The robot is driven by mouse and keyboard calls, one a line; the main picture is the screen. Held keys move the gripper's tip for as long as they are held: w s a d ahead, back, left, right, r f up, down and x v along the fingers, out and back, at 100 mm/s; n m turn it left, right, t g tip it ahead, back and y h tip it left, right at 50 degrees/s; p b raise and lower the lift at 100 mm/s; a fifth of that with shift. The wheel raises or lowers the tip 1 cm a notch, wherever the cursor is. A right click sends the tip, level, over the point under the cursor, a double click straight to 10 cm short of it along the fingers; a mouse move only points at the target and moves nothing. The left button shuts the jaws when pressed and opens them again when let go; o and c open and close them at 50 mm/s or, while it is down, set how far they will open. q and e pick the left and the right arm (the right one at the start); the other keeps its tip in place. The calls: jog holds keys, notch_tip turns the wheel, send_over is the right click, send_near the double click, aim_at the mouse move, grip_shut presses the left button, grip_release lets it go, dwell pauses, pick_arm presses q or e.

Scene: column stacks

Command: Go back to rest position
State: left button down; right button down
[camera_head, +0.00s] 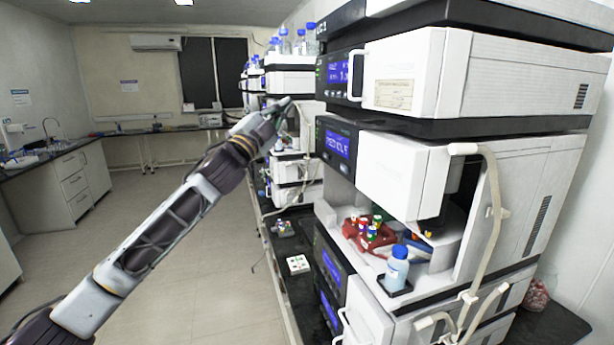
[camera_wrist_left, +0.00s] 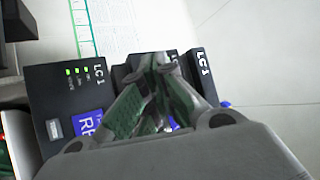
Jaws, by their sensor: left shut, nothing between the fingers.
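My left arm reaches in from the lower left in the head view. Its gripper (camera_head: 283,106) is raised in front of the column stacks, left of the nearest stack (camera_head: 432,185). In the left wrist view the gripper (camera_wrist_left: 158,62) has its two green-padded fingers together at the tips, with nothing held. Behind the fingers are dark instrument fronts marked LC1 (camera_wrist_left: 90,108), with small green lights and a blue screen partly hidden by the gripper. I cannot tell the distance to them. My right gripper is not in view.
An open bay of the nearest stack holds a red rack (camera_head: 364,238) with small vials and a blue-capped bottle (camera_head: 397,267). Farther stacks (camera_head: 290,80) carry bottles on top. A white door panel (camera_head: 404,180) juts out. The floor (camera_head: 200,285) to the left is clear.

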pick_arm(q)
jog(key=w+a+f+n+y, duration=0.9)
jog(key=w+a+f, duration=0.6)
jog(key=w+a, duration=0.25)
jog(key=w+a+f+n+g+y, duration=0.15)
jog(key=a+f, duration=0.25)
jog(key=f, duration=1.1)
jog(key=a+f+n+g+y, duration=0.2)
jog(key=a+f+n, duration=0.15)
jog(key=f, duration=1.15)
jog(key=s+a+f+n+g, duration=0.15)
jog(key=s+f, duration=0.25)
jog(key=f, duration=0.7)
jog(key=s+a+f+g, duration=0.2)
jog(key=s+f, duration=0.1)
jog(key=f, duration=0.8)
jog(key=s+d+f+n+g, duration=0.2)
jog(key=s+f+g, duration=0.4)
jog(key=s+f, duration=2.65)
jog(key=s+d+f+g, duration=0.2)
jog(key=s+f, duration=0.3)
jog(key=s, duration=1)
jog(key=s+d+f+g, duration=0.2)
jog(key=s+f, duration=0.3)
jog(key=s, duration=0.9)
jog(key=s+d+f+g, duration=0.2)
jog(key=s+f, duration=0.4)
jog(key=s, duration=0.9)
jog(key=shift+s+d, duration=0.3)
